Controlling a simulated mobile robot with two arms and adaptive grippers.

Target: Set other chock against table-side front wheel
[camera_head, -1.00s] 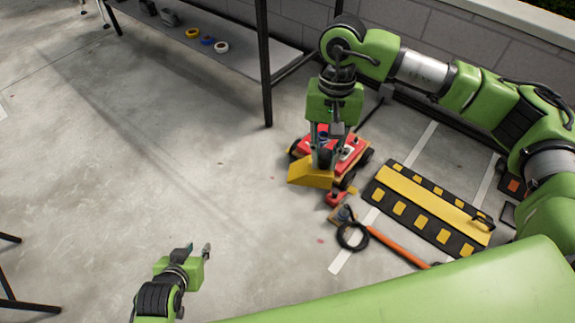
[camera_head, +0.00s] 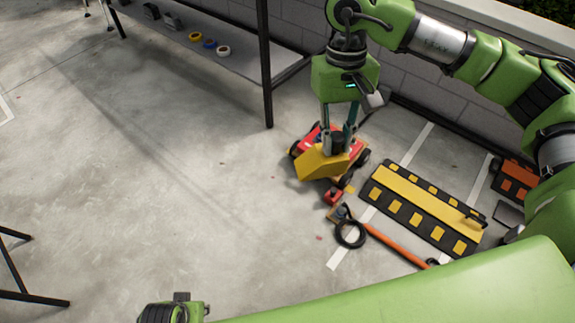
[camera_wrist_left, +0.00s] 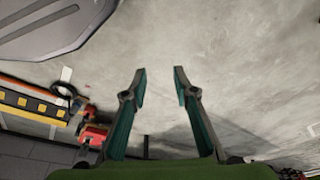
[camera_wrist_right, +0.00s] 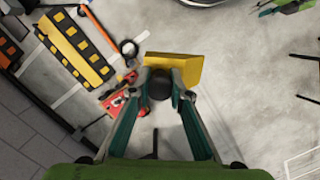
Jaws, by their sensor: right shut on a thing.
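My right gripper (camera_head: 338,143) is shut on a yellow wedge chock (camera_head: 320,166), gripped by a dark knob. The chock shows in the right wrist view (camera_wrist_right: 185,66) between and beyond the fingertips. In the head view it overlaps the small red truck (camera_head: 309,140), hiding much of its near side. I cannot tell whether chock and wheel touch. The truck (camera_wrist_right: 113,104) shows left of the fingers in the right wrist view. A dark wheel (camera_head: 346,180) shows right of the chock. My left gripper (camera_wrist_left: 160,85) is open and empty, mostly cut off in the head view.
A black and yellow striped board (camera_head: 425,210) lies right of the truck. An orange bar (camera_head: 395,245) and a black ring (camera_head: 350,234) lie in front. A table (camera_head: 235,65) with tape rolls (camera_head: 209,43) stands behind left.

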